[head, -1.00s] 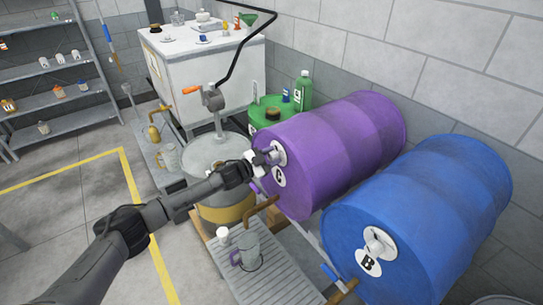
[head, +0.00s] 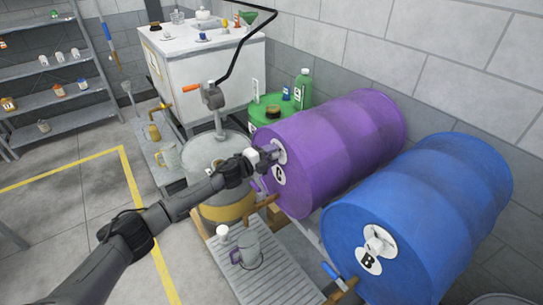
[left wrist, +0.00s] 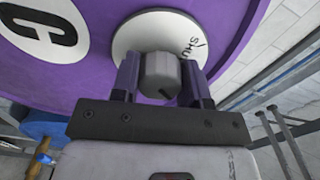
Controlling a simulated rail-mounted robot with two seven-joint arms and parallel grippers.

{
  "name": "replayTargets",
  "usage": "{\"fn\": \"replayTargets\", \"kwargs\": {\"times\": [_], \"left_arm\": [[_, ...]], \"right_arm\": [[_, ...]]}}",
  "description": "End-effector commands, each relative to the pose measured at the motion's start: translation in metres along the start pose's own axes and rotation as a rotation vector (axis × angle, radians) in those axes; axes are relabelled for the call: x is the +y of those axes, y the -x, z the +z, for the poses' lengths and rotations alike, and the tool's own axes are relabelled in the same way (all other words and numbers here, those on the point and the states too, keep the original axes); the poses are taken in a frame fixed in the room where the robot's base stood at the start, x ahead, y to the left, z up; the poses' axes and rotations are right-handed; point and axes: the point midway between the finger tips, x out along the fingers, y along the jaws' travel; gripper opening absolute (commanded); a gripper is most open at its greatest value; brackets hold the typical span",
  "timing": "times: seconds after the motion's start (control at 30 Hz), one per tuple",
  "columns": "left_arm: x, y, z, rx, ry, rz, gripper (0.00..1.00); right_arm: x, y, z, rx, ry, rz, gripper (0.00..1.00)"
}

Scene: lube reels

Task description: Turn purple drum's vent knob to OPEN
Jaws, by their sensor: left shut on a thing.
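The purple drum (head: 340,140) lies on its side at the middle right, with a round label lettered C on its end. Its vent knob (left wrist: 160,73) is a grey cylinder on a white disc (left wrist: 128,33) that reads "SHU…" at upper right; the rest of the disc's lettering is hidden. A dark mark shows on the knob's lower right. My left gripper (head: 271,153) is at the drum's end, shut on the knob; in the left wrist view its two fingers (left wrist: 160,82) stand on either side of it. My right gripper is not in view.
A blue drum (head: 420,210) labelled B lies to the right. Below the drums are a slatted drip tray (head: 270,275) and a glass jug (head: 249,247). A grey barrel with a hand pump (head: 212,98) stands left of the purple drum. Open floor lies left.

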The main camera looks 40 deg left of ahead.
Motion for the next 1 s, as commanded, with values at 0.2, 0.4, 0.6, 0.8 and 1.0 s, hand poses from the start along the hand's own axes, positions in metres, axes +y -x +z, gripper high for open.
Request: {"fn": "replayTargets", "kwargs": {"times": [0.2,0.4,0.6,0.8,1.0], "left_arm": [[0.0004,0.0,0.0,0.0,-0.102,0.0,0.17],[0.0004,0.0,-0.0001,0.0,-0.152,0.0,0.17],[0.0002,0.0,-0.0002,0.0,-0.17,0.0,0.17],[0.0002,0.0,-0.0002,0.0,-0.171,0.001,0.18],[0.0002,0.0,-0.0002,0.0,-0.171,0.001,0.47]], "right_arm": [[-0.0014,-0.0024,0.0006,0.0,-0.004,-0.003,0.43],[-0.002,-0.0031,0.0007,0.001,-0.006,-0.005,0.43],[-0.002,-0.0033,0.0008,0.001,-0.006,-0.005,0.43],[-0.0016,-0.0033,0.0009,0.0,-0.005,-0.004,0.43],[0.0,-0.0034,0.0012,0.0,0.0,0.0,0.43]]}}
